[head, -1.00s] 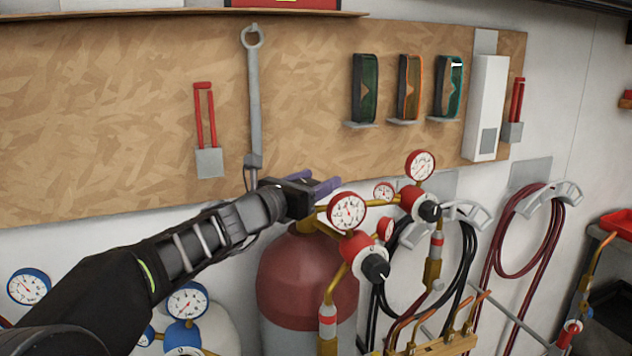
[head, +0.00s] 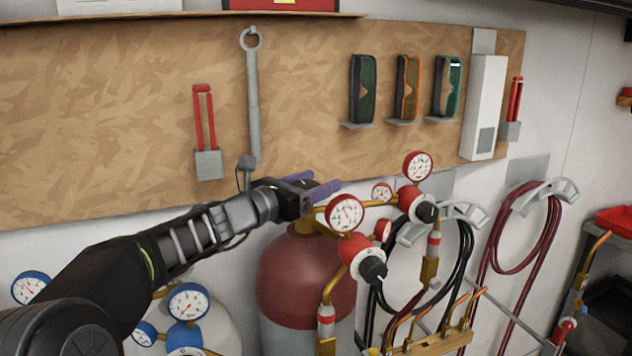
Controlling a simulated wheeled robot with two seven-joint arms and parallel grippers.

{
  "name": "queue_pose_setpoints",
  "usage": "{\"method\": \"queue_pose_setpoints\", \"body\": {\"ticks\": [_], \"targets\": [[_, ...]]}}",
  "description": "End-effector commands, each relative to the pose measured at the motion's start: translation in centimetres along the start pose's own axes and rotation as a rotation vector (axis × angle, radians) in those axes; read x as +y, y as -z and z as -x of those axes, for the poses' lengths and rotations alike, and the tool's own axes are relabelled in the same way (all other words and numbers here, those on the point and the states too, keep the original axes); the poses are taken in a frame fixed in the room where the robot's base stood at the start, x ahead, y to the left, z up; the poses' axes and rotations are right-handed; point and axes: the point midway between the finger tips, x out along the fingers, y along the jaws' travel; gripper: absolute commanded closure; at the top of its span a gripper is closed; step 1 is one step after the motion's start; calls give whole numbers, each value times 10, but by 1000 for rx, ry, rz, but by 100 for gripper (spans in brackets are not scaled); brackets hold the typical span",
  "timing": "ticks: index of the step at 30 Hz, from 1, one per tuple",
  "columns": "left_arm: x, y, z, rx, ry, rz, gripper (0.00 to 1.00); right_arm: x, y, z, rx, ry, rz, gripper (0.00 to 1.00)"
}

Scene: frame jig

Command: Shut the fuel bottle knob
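The fuel bottle is the red-topped cylinder (head: 305,280) below the board, with a brass valve and a red regulator on top. The left gauge (head: 345,212) and the right gauge (head: 417,166) stand on the regulator, and a black knob (head: 373,269) sits on its front. The bottle's top knob does not show clearly; my gripper may hide it. My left gripper (head: 327,186) is over the bottle's top, just left of the gauges, with its two purple fingers pointing right. The fingers look apart, with nothing seen between them. My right gripper is not in view.
A blue-gauge regulator (head: 187,301) on a pale cylinder stands at the lower left under my arm. Black hoses (head: 462,250) and red hoses (head: 492,250) hang at the right. A wooden board (head: 120,120) with a wrench (head: 254,100) is behind.

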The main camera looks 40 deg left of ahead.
Motion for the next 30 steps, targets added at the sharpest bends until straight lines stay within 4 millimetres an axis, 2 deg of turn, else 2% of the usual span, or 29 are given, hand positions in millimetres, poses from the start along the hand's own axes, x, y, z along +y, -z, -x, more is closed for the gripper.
{"method": "queue_pose_setpoints", "body": {"ticks": [1,6,17,30], "targets": [[0,0,0,0,0,0,35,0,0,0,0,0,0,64],[0,0,0,0,0,0,23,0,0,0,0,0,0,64],[0,0,6,0,-2,-2,23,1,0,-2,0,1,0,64],[0,0,70,-1,-1,-2,23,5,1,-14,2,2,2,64]]}}
